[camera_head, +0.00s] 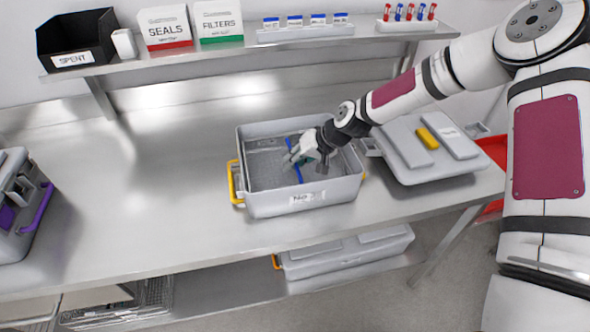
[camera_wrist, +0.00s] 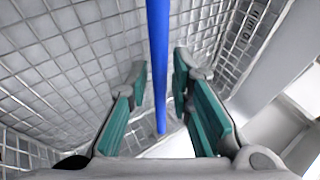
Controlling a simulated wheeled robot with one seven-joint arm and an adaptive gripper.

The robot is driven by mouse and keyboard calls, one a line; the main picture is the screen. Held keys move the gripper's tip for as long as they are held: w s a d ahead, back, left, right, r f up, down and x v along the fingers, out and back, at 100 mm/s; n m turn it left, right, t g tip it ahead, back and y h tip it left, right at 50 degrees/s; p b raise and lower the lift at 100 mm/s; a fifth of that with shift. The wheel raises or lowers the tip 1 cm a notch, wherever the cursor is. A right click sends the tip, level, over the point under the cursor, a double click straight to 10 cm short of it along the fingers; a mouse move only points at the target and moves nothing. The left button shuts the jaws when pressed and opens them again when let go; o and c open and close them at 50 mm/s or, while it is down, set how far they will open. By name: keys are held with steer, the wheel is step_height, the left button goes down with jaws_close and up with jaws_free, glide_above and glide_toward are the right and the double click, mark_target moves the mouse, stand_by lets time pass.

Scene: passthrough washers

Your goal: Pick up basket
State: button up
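A wire mesh basket (camera_head: 263,165) sits inside an open grey container (camera_head: 268,208) on the steel bench. A blue bar (camera_head: 297,173) crosses the top of the basket like a handle. My gripper (camera_head: 297,160) reaches down over the basket at the bar. In the wrist view the blue bar (camera_wrist: 157,60) runs between the two teal-padded fingers of my gripper (camera_wrist: 158,85), with a gap on each side. The fingers are open and do not appear to touch it. The mesh walls (camera_wrist: 75,50) of the basket surround the fingers.
A grey lid (camera_head: 415,150) with a yellow latch lies right of the container. A purple-handled grey unit (camera_head: 20,205) stands at the left edge. A shelf (camera_head: 230,48) holds a black SPENT bin (camera_head: 76,40) and boxes. The bench left of the container is clear.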

jaws_close()
steer(key=shift+r, duration=0.15)
step_height(320, 180, up, 18)
steer(key=b, duration=0.1)
stand_by(0.7)
step_height(320, 180, up, 13)
steer(key=p, duration=0.3)
steer(key=shift+p, duration=0.35)
stand_by(1.7)
